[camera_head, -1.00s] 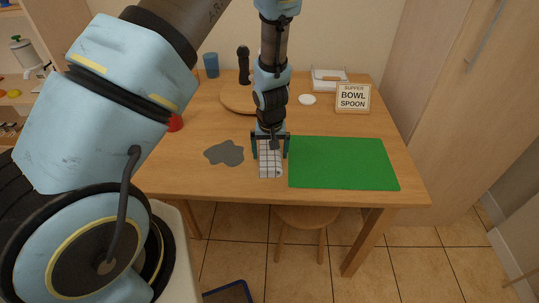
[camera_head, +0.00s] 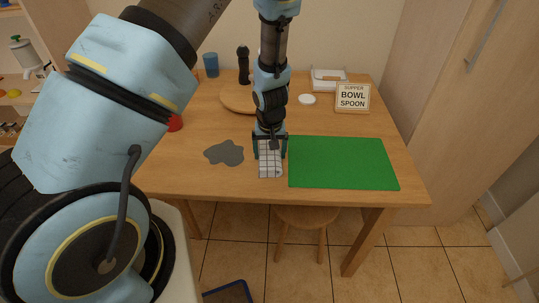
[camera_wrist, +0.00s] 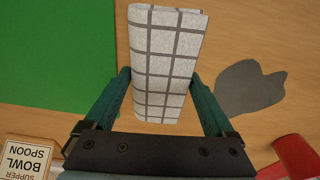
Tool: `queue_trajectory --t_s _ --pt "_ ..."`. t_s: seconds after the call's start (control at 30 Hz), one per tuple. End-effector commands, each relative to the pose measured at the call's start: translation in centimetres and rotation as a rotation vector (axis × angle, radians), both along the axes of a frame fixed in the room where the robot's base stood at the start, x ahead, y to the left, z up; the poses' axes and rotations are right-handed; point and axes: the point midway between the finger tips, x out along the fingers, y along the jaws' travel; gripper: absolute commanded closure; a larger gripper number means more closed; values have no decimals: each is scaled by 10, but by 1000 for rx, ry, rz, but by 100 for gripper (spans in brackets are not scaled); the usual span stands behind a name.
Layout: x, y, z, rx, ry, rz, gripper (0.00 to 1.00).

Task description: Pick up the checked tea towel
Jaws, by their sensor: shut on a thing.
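The checked tea towel (camera_head: 270,164) is a folded white cloth with dark grid lines, lying on the wooden table just left of the green mat (camera_head: 342,163). It also fills the top middle of the wrist view (camera_wrist: 165,60). My gripper (camera_head: 270,150) is over the towel's far part, pointing down. In the wrist view my gripper's (camera_wrist: 160,92) two dark green fingers press on the towel's two sides. The towel appears to rest at table level.
A grey flat patch (camera_head: 224,153) lies to the left of the towel. A red object (camera_head: 175,123), a round board (camera_head: 239,98), a white disc (camera_head: 307,99) and a "SUPPER BOWL SPOON" sign (camera_head: 352,97) stand farther back. The table's front edge is close to the towel.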

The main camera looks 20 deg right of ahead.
Motion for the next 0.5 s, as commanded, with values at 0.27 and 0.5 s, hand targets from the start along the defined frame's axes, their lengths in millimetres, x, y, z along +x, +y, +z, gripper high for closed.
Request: queue_trajectory --t_s 0.27,0.5 --pt "0 -2 24 -2 -2 -4 67" --pt "0 -2 71 -3 -3 -3 67"
